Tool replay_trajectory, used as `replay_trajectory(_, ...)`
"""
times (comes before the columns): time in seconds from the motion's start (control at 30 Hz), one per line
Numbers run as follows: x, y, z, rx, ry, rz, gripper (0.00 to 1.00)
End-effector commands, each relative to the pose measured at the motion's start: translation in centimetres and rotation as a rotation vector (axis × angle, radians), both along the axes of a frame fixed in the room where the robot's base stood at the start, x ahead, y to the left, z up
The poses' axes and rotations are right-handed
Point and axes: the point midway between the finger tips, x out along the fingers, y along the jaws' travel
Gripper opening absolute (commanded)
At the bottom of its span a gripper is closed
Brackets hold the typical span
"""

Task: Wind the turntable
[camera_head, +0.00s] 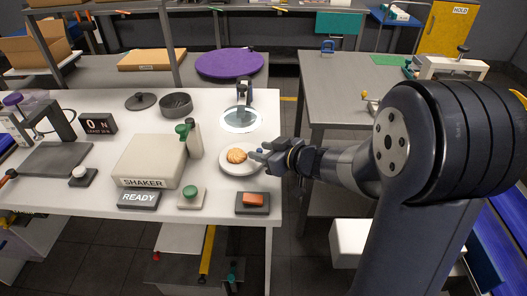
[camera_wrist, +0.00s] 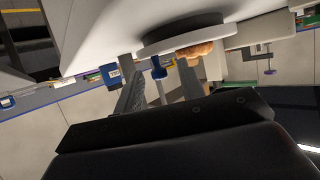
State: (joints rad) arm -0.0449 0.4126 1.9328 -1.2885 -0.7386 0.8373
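The turntable looks to be the white round plate (camera_head: 228,168) near the white table's right edge, with a biscuit (camera_head: 236,156) on it. In the wrist view its round dark edge (camera_wrist: 185,32) shows at the top, with the biscuit (camera_wrist: 195,50) beside it. A small blue knob (camera_head: 259,151) is at the plate's right side; in the wrist view the blue knob (camera_wrist: 158,73) appears between my fingers. My gripper (camera_head: 257,157) reaches in from the right, close to the plate. Its fingers are apart in the wrist view (camera_wrist: 155,66), and I cannot tell whether they touch the knob.
A stand over a pale disc (camera_head: 240,121) is behind. A floor gap lies right.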

Motion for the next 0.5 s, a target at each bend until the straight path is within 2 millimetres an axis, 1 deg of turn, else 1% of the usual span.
replay_trajectory(0.1, 0.00, -0.02, 0.02, 0.000, 0.000, 0.000, 0.38)
replay_trajectory(0.13, -0.01, -0.02, 0.03, 0.000, 0.000, 0.000, 0.36)
replay_trajectory(0.5, -0.02, -0.03, 0.04, 0.000, 0.000, 0.000, 0.06)
